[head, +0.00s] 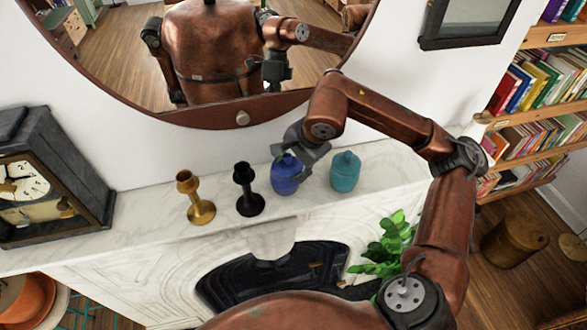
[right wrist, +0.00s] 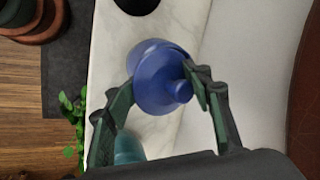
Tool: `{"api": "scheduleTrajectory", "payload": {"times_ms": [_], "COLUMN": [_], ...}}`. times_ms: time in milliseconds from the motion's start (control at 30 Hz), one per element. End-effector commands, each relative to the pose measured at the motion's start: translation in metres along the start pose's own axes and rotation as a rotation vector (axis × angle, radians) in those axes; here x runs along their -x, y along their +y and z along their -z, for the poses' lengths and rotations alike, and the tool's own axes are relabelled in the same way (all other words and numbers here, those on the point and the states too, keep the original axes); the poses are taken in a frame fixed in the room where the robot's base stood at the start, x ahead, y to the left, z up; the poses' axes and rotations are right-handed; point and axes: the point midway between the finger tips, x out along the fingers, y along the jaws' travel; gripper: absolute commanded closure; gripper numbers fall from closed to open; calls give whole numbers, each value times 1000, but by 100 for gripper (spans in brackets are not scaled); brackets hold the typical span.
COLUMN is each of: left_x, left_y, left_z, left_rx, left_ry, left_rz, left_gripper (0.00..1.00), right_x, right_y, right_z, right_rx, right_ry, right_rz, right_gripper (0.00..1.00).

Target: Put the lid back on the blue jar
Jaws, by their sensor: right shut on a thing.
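The blue jar (head: 284,184) stands upright on the white marble mantel (head: 150,222), between a black candlestick and a teal jar. Its blue lid (right wrist: 165,88), with a round knob, is between the fingers of my right gripper (head: 293,152). The right wrist view shows one finger on each side of the lid, shut on it. The lid is at the jar's mouth, and part of the jar (right wrist: 150,50) shows past the lid's edge. I cannot tell whether the lid is seated or slightly above. My left gripper is not in view.
The lidded teal jar (head: 345,172) stands close to the right. The black candlestick (head: 247,191) and a brass candlestick (head: 196,199) stand to the left, with a dark clock (head: 45,180) beyond. A round mirror (head: 235,108) hangs behind. A plant (head: 385,245) is below the mantel.

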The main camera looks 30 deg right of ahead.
Motion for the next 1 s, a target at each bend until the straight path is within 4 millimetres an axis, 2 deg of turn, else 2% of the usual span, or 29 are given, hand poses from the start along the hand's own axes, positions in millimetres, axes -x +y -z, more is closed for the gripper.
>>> {"api": "scheduleTrajectory", "payload": {"times_ms": [967,1000], "left_x": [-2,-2], "left_y": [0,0], "left_z": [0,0], "left_rx": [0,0], "left_ry": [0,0], "left_rz": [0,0], "left_gripper": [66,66], "right_x": [-10,-10], "right_y": [-7,-7], "right_z": [-1,-1], "right_rx": [0,0], "right_ry": [0,0], "right_rz": [-7,-7], "right_gripper": [97,52]}}
